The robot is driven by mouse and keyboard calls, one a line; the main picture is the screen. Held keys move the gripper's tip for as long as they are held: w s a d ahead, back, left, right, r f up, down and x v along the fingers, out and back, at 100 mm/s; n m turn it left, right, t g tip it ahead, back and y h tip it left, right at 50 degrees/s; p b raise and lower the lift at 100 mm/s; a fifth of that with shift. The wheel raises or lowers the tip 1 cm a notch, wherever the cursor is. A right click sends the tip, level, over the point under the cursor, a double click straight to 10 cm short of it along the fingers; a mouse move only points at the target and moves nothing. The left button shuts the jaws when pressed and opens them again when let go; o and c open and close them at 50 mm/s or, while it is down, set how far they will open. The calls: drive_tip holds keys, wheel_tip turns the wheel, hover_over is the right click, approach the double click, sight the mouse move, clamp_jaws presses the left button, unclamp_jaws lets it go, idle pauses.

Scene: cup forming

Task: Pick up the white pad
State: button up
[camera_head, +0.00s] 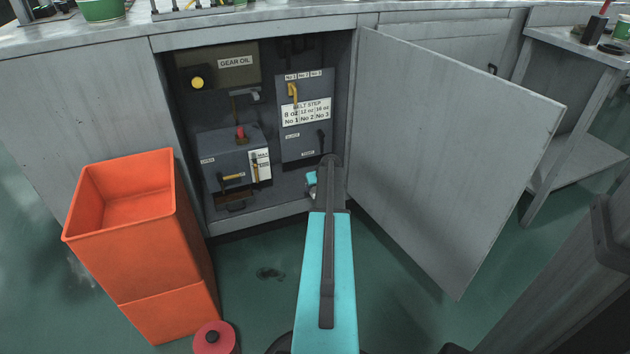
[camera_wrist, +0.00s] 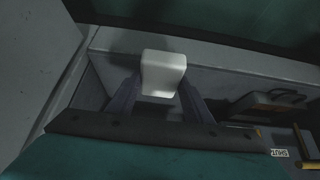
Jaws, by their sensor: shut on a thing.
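The white pad (camera_wrist: 162,73) shows in the wrist view as a pale block with rounded edges. It sits between the two dark fingers of my gripper (camera_wrist: 157,98), which are shut on it. Below the pad in that picture is a grey cabinet surface; I cannot tell whether the pad touches it. In the head view my arm reaches to the lower right of the open cabinet. There the arm hides the pad and the fingers.
The cabinet door (camera_head: 450,150) stands open on the right. Inside are a grey box (camera_head: 228,150) with a red knob and a labelled panel (camera_head: 305,115). An orange bin (camera_head: 135,225) stands at left, with a red round object (camera_head: 214,338) beside it.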

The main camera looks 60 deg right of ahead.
drive_tip(key=s+a+p, duration=0.1)
drive_tip(key=s+a, duration=0.2)
drive_tip(key=a, duration=0.2)
drive_tip(key=shift+s+a+r+p, duration=0.15)
drive_tip(key=shift+s+r+p, duration=0.15)
drive_tip(key=shift+r, duration=0.05)
idle(0.4)
